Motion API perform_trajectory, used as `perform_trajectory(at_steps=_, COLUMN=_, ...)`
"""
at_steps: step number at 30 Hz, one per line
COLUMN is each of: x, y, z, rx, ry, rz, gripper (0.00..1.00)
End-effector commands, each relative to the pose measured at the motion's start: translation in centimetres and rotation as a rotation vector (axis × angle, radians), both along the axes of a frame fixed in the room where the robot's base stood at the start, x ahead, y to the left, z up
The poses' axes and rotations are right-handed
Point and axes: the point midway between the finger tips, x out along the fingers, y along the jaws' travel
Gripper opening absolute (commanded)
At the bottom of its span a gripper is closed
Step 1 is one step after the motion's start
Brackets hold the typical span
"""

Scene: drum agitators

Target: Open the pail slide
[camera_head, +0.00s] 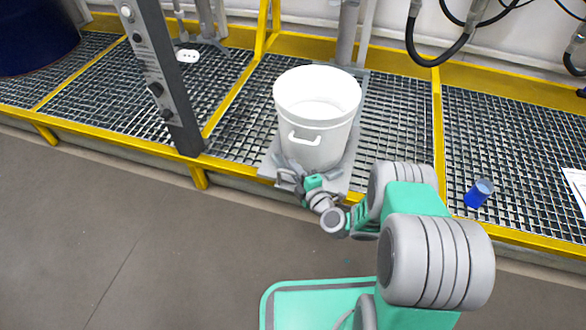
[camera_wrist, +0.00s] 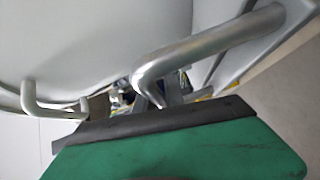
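A white pail (camera_head: 316,112) stands upright on the grey pail slide (camera_head: 350,160), a flat plate on the grated platform. A metal handle bar shows close up in the wrist view (camera_wrist: 215,48), and the pail's pale wall (camera_wrist: 80,50) fills the upper left there. My gripper (camera_head: 296,181) is at the slide's front edge, just below the pail. In the wrist view a green gripper part with a black edge (camera_wrist: 155,125) lies close by the bar. I cannot tell whether it touches the bar, and the gap between the fingers is hidden.
A grey control post (camera_head: 160,75) with knobs stands left of the pail. A yellow-edged grating (camera_head: 400,120) surrounds the slide. A blue cup-like object (camera_head: 478,194) lies on it at right. A dark blue drum (camera_head: 35,35) is at far left. The floor in front is clear.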

Motion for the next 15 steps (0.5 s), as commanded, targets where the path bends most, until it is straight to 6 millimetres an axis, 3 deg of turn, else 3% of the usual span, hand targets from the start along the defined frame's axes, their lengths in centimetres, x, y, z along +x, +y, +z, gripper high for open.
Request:
perform_trajectory(at_steps=7, x=-0.09, y=0.34, z=-0.04, rx=0.0, ry=0.001, rz=0.006, gripper=0.34)
perform_trajectory(at_steps=15, x=-0.24, y=0.28, z=0.05, rx=0.002, ry=0.002, rz=0.008, gripper=0.34)
